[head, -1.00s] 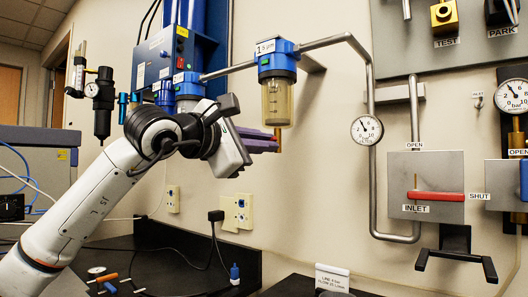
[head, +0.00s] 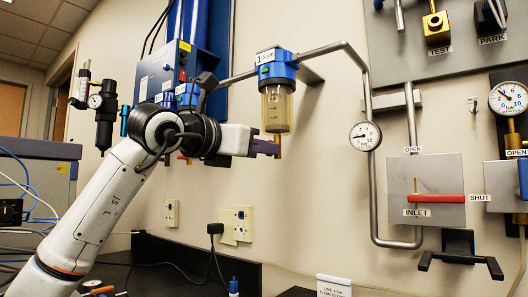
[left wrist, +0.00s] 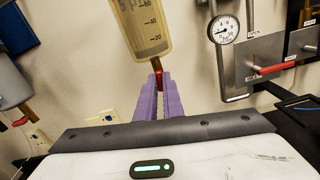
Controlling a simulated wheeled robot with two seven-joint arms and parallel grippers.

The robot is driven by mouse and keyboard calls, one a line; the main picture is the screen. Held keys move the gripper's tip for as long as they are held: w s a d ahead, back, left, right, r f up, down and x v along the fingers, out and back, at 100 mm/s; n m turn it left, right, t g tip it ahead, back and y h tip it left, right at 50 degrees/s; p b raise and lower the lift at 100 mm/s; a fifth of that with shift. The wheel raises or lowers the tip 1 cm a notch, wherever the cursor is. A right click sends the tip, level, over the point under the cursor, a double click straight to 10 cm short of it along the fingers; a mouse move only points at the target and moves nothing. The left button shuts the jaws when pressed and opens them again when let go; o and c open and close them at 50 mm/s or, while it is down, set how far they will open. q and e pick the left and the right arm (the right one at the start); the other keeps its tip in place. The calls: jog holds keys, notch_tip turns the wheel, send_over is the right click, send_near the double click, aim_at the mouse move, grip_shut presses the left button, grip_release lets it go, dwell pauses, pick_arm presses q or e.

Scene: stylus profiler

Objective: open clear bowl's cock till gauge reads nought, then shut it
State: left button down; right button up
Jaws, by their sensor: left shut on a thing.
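The clear bowl (head: 277,110), yellowish with a printed scale, hangs under a blue filter head (head: 277,68). Its small brass-and-red cock (head: 278,140) is at the bottom. My left gripper (head: 276,149) is shut on the cock from the left. In the left wrist view the purple fingers (left wrist: 157,98) close around the red part of the cock (left wrist: 159,77), just below the bowl (left wrist: 143,28). The round gauge (head: 365,136) right of the bowl has its needle towards the left, low on the scale; it also shows in the left wrist view (left wrist: 223,29). My right gripper does not show.
The inlet panel (head: 436,180) has a red lever (head: 437,198) lying level towards SHUT. Steel pipes (head: 369,200) run beside the gauge. A second gauge (head: 509,97) is at the far right. A black bracket (head: 458,255) sticks out below.

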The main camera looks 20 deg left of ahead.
pick_arm(q)
jog(key=shift+n, duration=0.5)
jog(key=c, duration=2.2)
grip_release()
jog(key=shift+o, duration=0.2)
jog(key=b+v, duration=0.1)
jog(key=v, duration=0.9)
jog(key=shift+s+b, duration=0.15)
jog(key=shift+b, duration=0.15)
